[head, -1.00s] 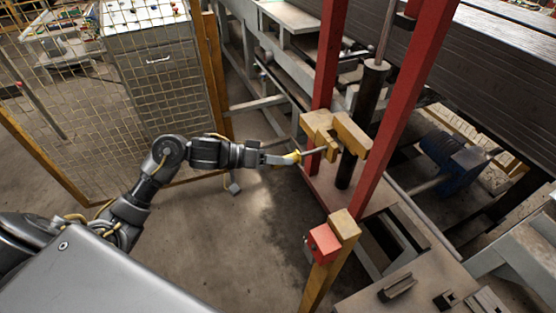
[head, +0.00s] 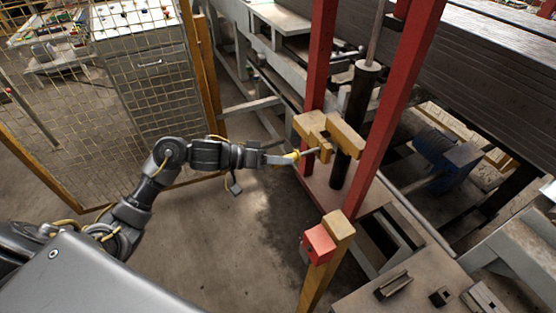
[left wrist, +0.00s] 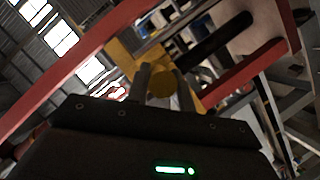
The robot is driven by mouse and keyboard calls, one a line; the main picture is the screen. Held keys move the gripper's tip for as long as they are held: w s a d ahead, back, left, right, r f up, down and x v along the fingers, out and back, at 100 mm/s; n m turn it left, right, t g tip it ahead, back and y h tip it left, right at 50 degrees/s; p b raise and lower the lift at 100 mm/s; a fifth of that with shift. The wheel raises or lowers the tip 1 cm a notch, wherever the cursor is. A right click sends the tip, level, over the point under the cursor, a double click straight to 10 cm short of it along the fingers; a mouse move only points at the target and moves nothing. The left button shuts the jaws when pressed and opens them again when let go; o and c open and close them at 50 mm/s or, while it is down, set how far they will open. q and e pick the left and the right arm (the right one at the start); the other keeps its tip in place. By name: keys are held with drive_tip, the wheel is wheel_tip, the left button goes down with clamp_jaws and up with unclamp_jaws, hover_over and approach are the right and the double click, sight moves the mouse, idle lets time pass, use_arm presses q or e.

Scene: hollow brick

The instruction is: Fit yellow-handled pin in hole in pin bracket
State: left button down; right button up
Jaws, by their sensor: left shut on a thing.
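My left gripper (head: 283,159) is shut on the yellow handle of the pin (head: 296,155). In the head view the grey pin shaft points right, at the hanging arm of the tan-yellow pin bracket (head: 325,150). Its tip meets the arm's left side or lies just before it; I cannot tell whether it is inside the hole, which I cannot make out. In the left wrist view the round end of the pin's handle (left wrist: 162,88) is by the fingers, with the yellow bracket (left wrist: 123,58) behind it. My right gripper is out of view.
Red posts (head: 395,110) stand on either side of a dark upright cylinder (head: 355,110) by the bracket. A red box (head: 319,244) sits on a yellow post in front. A mesh fence (head: 95,110) stands at left. The floor below my arm is clear.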

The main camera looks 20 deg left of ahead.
sight(297, 153)
use_arm(q)
drive_tip(key=shift+w+d, duration=0.55)
drive_tip(key=shift+w+d+p, duration=0.3)
drive_tip(key=shift+w+d, duration=1.25)
drive_tip(key=shift+w, duration=0.2)
idle(1.1)
drive_tip(key=c, duration=1.1)
unclamp_jaws()
drive_tip(key=shift+s+a, duration=0.1)
drive_tip(key=shift+s+a, duration=0.15)
drive_tip(key=shift+a, duration=0.2)
drive_tip(key=shift+b+v, duration=1.15)
drive_tip(key=shift+v, duration=3.85)
drive_tip(key=shift+r, duration=0.1)
